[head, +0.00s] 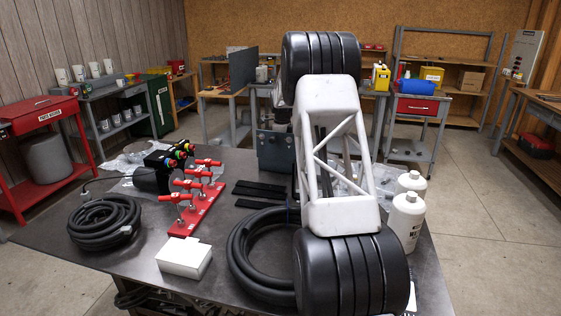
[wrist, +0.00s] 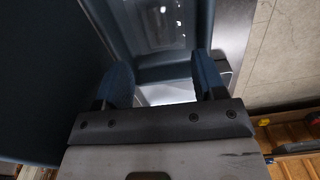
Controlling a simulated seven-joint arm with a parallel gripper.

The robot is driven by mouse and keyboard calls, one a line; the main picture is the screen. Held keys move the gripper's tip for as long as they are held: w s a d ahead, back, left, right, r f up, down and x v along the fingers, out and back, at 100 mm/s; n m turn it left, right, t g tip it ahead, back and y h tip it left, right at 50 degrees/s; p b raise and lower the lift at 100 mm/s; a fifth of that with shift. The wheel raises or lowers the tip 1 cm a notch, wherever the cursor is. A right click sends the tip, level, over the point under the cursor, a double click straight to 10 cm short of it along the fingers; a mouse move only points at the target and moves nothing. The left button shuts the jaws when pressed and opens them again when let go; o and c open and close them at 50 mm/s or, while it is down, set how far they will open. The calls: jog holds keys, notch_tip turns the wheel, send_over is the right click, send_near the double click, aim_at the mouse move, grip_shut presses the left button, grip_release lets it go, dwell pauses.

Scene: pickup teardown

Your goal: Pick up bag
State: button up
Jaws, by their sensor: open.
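A clear, crumpled plastic bag (head: 122,163) lies on the dark table at the back left, beside black parts. More clear, crumpled plastic (head: 384,183) shows behind my arm, near the white bottles; my arm hides part of it. In the wrist view my gripper (wrist: 163,80) is open, its two blue-padded fingers apart with nothing held between them. Beyond the fingertips is a blue-grey recessed surface with bright glints; I cannot tell whether these are a bag. I cannot make out my gripper in the head view.
The dark table (head: 120,262) also holds a coiled black hose (head: 103,222), a red rack of clamps (head: 195,205), a white box (head: 184,257), a larger hose loop (head: 240,262) and white bottles (head: 405,218). A blue-grey metal fixture (head: 275,152) stands at the back.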

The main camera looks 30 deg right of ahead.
jog(key=shift+f, duration=0.8)
jog(key=shift+f, duration=0.1)
jog(key=shift+s+f, duration=0.1)
jog(key=shift+f, duration=2.45)
jog(key=c, duration=1)
jog(key=shift+r, duration=0.1)
